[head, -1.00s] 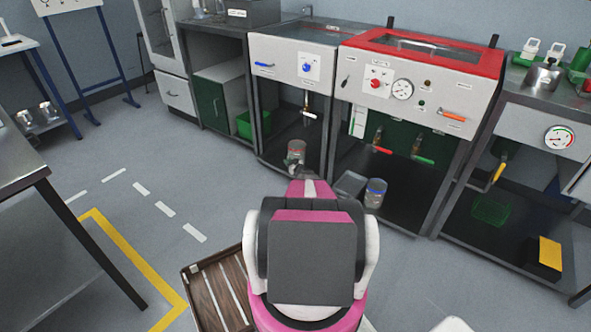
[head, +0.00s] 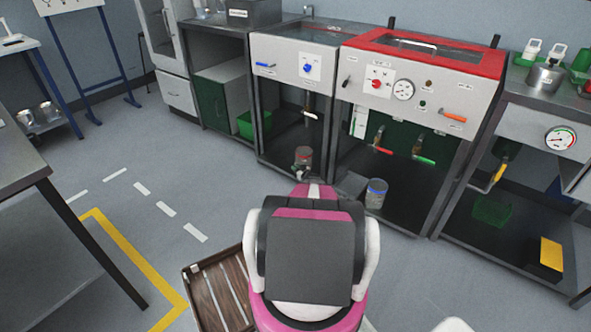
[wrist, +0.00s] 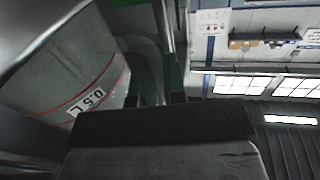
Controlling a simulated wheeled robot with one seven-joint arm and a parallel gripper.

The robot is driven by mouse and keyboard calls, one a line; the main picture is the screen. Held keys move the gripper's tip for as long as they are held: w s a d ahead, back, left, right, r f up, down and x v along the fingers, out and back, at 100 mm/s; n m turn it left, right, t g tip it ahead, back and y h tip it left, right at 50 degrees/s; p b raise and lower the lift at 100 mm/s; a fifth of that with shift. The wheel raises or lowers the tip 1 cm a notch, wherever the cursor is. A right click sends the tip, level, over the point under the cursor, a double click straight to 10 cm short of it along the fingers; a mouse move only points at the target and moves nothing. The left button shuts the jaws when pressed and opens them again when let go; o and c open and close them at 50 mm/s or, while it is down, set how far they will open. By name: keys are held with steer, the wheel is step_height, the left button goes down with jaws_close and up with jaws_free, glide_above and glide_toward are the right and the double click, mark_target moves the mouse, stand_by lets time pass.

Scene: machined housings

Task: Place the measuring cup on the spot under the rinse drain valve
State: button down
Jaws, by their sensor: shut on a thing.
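The measuring cup (head: 303,158) is a grey metal cup low in the open bay under the left unit, just ahead of my arm. In the wrist view the cup (wrist: 75,75) fills the left side, with a red line and a "0.5 L" mark. My gripper (head: 301,173) is shut on the cup; its fingertips are mostly hidden. The rinse drain valve (head: 309,114), with a white handle, hangs under the left unit, above the cup. The frames do not show clearly whether the cup touches the bay floor.
A clear container with a blue rim (head: 376,194) stands to the right, under the red-topped unit (head: 425,85). Frame legs (head: 260,125) bound the left bay. A green bin (head: 252,124) is farther left. Open floor (head: 130,215) lies to the left.

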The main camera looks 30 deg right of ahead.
steer(key=shift+f, duration=0.2)
steer(key=c, duration=1.2)
jaws_free()
steer(key=shift+r, duration=0.1)
